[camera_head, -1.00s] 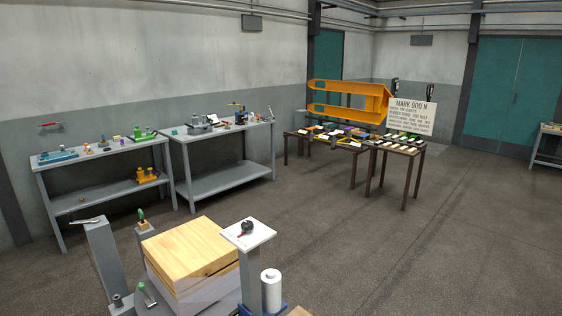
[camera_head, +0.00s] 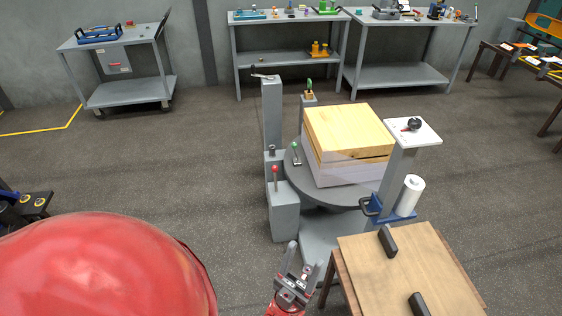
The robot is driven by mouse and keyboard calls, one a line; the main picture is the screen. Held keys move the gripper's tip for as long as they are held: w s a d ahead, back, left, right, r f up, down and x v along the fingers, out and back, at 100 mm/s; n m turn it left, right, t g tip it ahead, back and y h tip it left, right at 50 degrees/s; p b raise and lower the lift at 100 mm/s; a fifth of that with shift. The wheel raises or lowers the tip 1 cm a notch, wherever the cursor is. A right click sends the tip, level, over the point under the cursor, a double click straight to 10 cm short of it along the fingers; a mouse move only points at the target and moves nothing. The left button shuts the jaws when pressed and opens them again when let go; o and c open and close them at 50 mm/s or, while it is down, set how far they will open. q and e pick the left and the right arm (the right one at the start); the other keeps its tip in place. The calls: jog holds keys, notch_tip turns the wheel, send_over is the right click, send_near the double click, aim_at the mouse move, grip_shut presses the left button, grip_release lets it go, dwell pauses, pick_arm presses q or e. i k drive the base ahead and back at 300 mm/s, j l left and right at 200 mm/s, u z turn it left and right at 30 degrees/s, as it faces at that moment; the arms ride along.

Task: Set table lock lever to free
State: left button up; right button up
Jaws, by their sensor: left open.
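A round grey turntable (camera_head: 300,178) stands in the middle and carries a stack of light wooden blocks. A lever with a red knob (camera_head: 275,170) rises upright from a grey box (camera_head: 284,212) just left of the turntable. I cannot tell from the picture which one is the table lock lever. My left gripper (camera_head: 305,258) is open and empty at the bottom centre, in front of and below the grey box, apart from both levers. My right gripper is not in view.
A wooden-topped table (camera_head: 405,275) with dark handles is right of my gripper. A white-topped post (camera_head: 414,133) and a paper roll (camera_head: 410,196) stand by the turntable. A tall grey post (camera_head: 271,110) is behind the levers. A large red shape covers the lower left.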

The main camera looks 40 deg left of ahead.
aim_at(275, 167)
jog(key=i+j, duration=0.15)
jog(key=j, duration=0.2)
jog(key=i+j, duration=0.2)
jog(key=j, duration=0.2)
jog(key=i+j+z, duration=0.1)
jog(key=j, duration=0.25)
jog(key=i+j, duration=0.2)
jog(key=j, duration=0.2)
jog(key=i+j, duration=0.15)
jog(key=j, duration=0.25)
jog(key=i+j, duration=0.15)
jog(key=j, duration=0.2)
jog(key=i+j+z, duration=0.1)
jog(key=j, duration=0.3)
jog(key=i+j, duration=0.2)
jog(key=j, duration=0.2)
